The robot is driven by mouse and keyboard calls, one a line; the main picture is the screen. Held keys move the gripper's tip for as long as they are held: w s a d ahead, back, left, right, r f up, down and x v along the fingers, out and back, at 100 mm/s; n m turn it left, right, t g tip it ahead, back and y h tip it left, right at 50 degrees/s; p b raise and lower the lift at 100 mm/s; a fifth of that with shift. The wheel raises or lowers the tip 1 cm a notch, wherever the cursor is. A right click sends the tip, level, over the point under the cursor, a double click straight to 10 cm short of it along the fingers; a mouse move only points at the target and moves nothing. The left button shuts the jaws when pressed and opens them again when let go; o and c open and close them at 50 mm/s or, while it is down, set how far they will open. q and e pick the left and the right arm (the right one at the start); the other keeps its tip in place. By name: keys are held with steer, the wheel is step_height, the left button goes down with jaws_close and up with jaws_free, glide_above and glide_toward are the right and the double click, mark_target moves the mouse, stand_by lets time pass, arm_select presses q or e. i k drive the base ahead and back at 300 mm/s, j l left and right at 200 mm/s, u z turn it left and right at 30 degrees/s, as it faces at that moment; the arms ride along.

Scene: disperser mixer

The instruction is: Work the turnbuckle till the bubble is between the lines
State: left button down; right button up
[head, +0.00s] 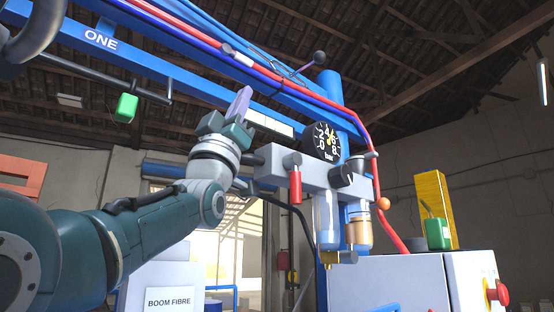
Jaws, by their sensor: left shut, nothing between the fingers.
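My left gripper (240,102) is raised in the middle of the head view, its pale purple fingers pointing up and closed on nothing. It is just below the blue boom (190,66), apart from it as far as I can tell. A red line with a pale sleeve (243,60) runs along the boom; I cannot tell whether this is the turnbuckle. A pale strip (270,123) sits on the boom's lower side, right of the gripper. No bubble or lines can be made out. My right gripper is not in view.
A grey block with a dial gauge (322,141), a red handle (295,185) and filter bowls (327,220) stands right of the gripper. A black ball knob (319,57) is above. A green box (126,107) hangs left. A white cabinet (390,287) stands lower right.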

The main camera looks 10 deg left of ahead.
mark_target(320, 57)
steer(key=k+j, duration=0.2)
steer(key=k, duration=0.3)
steer(key=k+j, duration=0.2)
steer(key=k, duration=0.25)
